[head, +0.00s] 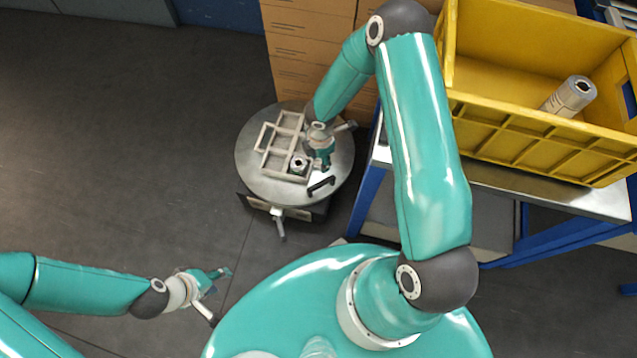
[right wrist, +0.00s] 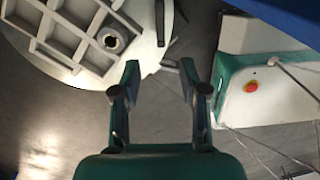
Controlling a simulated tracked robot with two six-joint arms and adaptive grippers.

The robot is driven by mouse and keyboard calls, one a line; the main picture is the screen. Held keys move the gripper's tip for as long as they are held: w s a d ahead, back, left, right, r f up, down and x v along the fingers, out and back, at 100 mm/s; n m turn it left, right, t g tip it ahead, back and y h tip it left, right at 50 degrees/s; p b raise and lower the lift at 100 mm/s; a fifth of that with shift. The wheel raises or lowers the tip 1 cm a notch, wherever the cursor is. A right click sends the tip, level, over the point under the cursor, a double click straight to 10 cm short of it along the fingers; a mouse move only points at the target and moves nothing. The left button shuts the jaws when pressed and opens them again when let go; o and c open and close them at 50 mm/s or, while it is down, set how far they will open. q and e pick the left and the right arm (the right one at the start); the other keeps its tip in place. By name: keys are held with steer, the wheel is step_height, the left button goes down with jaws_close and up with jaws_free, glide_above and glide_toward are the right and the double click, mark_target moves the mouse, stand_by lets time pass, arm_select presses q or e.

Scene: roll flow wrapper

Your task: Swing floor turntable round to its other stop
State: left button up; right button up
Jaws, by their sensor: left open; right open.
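The floor turntable (head: 247,165) is a round grey metal disc on a low dark base, left of the blue workbench. A beige divided tray (head: 266,137) lies on it, with a metallic roll (head: 299,164) in one compartment. A black bar handle (head: 321,187) sits at the disc's near right edge. My right gripper (head: 323,164) is open above the disc's right part, close to the handle. In the right wrist view, the open fingers (right wrist: 159,72) point toward the disc's rim (right wrist: 150,50), with nothing clearly between them. My left gripper (head: 222,274) is open and empty over the floor at lower left.
A yellow crate (head: 540,150) holding a silver roll (head: 569,96) stands on the blue-framed workbench (head: 600,205) at right. Brown cartons or drawers (head: 305,50) stand behind the turntable. The grey floor (head: 120,150) to the left is clear.

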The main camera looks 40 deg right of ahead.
step_height(320, 180, down, 16)
steer(key=b, duration=0.4)
steer(key=shift+f+b, duration=0.1)
steer(key=shift+b, duration=0.2)
